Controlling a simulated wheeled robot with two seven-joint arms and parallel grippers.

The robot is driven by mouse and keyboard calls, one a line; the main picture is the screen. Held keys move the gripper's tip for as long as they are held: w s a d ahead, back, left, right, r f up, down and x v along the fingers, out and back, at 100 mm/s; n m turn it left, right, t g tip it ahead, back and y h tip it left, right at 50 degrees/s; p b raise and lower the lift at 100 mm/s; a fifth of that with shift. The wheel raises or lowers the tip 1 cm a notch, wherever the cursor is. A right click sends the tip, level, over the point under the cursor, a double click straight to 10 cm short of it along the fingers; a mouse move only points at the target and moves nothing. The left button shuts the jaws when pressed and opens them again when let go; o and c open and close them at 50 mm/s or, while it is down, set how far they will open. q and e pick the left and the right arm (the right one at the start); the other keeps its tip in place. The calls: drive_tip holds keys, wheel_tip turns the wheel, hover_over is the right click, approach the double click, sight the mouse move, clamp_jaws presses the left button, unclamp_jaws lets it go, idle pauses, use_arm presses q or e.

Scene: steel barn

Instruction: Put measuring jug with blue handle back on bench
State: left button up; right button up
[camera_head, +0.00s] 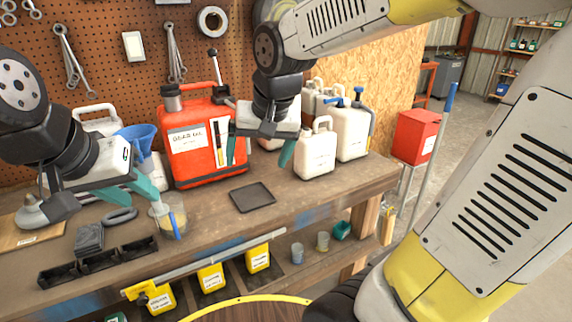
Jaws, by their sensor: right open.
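The measuring jug (180,215) is clear, with amber contents and a blue handle (174,226) facing the front. It appears to stand upright on the wooden bench (215,212), left of the black tray. My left gripper (155,197) has its teal fingertips at the jug's upper left rim. I cannot tell whether they touch it or how far apart they are. My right gripper (259,150) is open and empty, fingers pointing down in front of the red oil can and white jugs, above the bench.
A flat black tray (253,197) lies mid-bench. Behind stand a red can (190,150), a blue funnel (137,138) and white jugs (315,155). Black bins (100,262) sit at the front left edge. Yellow containers (211,278) are below. Bench right of the tray is clear.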

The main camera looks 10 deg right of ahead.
drive_tip(key=s+d+r+n+t, duration=0.1)
drive_tip(key=s+d, duration=0.5)
drive_tip(key=s, duration=0.4)
drive_tip(key=shift+d+t, duration=0.15)
drive_tip(key=shift+t, duration=0.15)
drive_tip(key=shift+w+r, duration=0.1)
drive_tip(key=shift+r, duration=0.05)
idle(0.3)
